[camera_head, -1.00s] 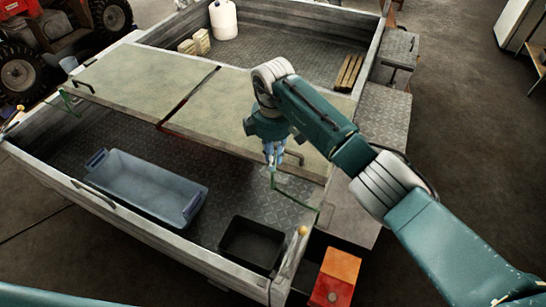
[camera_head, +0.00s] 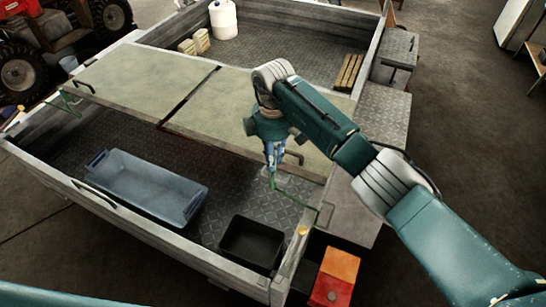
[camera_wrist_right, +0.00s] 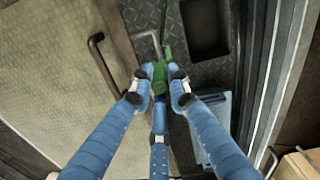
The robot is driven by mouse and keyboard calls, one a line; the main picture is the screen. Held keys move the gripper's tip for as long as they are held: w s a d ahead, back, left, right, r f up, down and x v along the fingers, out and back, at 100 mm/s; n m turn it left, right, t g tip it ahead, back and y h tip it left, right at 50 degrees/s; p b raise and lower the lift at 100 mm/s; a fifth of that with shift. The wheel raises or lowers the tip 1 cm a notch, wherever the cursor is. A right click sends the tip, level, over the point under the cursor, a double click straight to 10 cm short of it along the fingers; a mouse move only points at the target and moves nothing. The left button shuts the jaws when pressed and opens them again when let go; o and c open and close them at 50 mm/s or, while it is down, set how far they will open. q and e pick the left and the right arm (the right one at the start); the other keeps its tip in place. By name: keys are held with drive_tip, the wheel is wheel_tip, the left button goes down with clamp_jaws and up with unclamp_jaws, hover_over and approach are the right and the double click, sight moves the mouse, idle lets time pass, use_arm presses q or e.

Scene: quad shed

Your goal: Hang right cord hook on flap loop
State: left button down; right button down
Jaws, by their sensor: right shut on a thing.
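My right gripper (camera_head: 272,168) is shut on the right cord hook, just beyond the front edge of the flap (camera_head: 225,115). In the right wrist view the blue fingers (camera_wrist_right: 158,88) close around the green hook piece (camera_wrist_right: 159,78), and a grey bent tip (camera_wrist_right: 147,37) sticks out past it. The green cord (camera_head: 295,197) runs from the gripper to the trailer's right side. The dark flap loop (camera_head: 299,157) is at the flap's right front, just right of the gripper; it also shows in the right wrist view (camera_wrist_right: 97,58), left of the hook and apart from it. My left gripper is out of view.
A blue-grey tub (camera_head: 145,190) and a black bin (camera_head: 250,243) stand on the trailer floor in front of the flap. The trailer's side wall (camera_head: 330,185) is close on the right. An orange and red box (camera_head: 335,277) stands outside the trailer.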

drive_tip(key=shift+f+b, duration=1.3)
drive_tip(key=shift+f, duration=0.65)
drive_tip(key=c, duration=1.6)
unclamp_jaws()
drive_tip(key=shift+o, duration=0.3)
drive_tip(key=o, duration=0.4)
drive_tip(key=shift+o, duration=0.2)
drive_tip(key=shift+r+p, duration=3.65)
drive_tip(key=shift+r, duration=0.9)
drive_tip(key=shift+f, duration=0.1)
